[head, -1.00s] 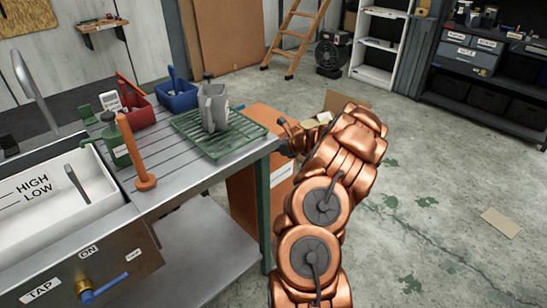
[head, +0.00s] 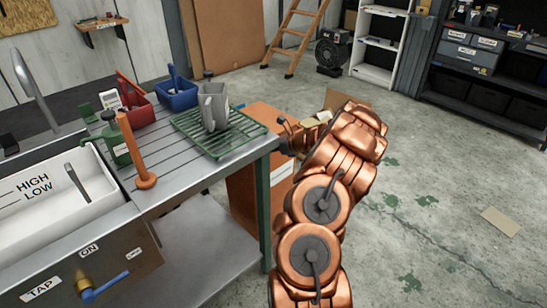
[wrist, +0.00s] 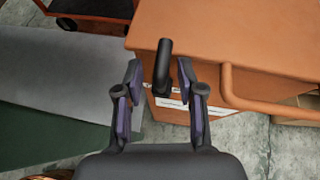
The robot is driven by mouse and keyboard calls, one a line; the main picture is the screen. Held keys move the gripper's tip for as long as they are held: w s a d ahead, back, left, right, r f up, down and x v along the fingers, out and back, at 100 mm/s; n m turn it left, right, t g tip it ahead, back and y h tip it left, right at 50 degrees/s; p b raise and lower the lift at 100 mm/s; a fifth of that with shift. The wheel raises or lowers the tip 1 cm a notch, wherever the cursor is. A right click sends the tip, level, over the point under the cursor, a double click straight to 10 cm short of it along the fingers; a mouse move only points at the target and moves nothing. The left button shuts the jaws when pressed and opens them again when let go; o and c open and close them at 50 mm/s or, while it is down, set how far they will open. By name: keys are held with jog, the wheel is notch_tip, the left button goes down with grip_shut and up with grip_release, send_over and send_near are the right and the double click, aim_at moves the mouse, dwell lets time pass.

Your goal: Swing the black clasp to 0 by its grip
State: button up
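The black clasp (wrist: 163,66) shows in the wrist view as a short dark rod standing upright in the picture, against the orange cabinet (wrist: 205,40). My gripper (wrist: 159,73) is open, with one finger on each side of the clasp. Narrow gaps show between the fingers and the clasp, so it is not gripped. A white label strip (wrist: 170,104) lies behind the clasp, partly covered, and its marks are too small to read. In the head view the orange cabinet (head: 245,190) stands beyond the bench end; my arm hides the clasp and most of the gripper.
An orange rail (wrist: 270,108) sticks out to the right of the gripper. The metal bench (head: 190,185) is at the left, with a green rack (head: 240,145) holding a grey jug (head: 213,105). The concrete floor (head: 430,240) at the right is mostly clear.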

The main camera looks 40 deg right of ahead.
dwell(0.4)
jog(key=p+v, duration=0.5)
jog(key=v, duration=0.4)
jog(key=shift+p, duration=0.35)
dwell(0.4)
dwell(0.5)
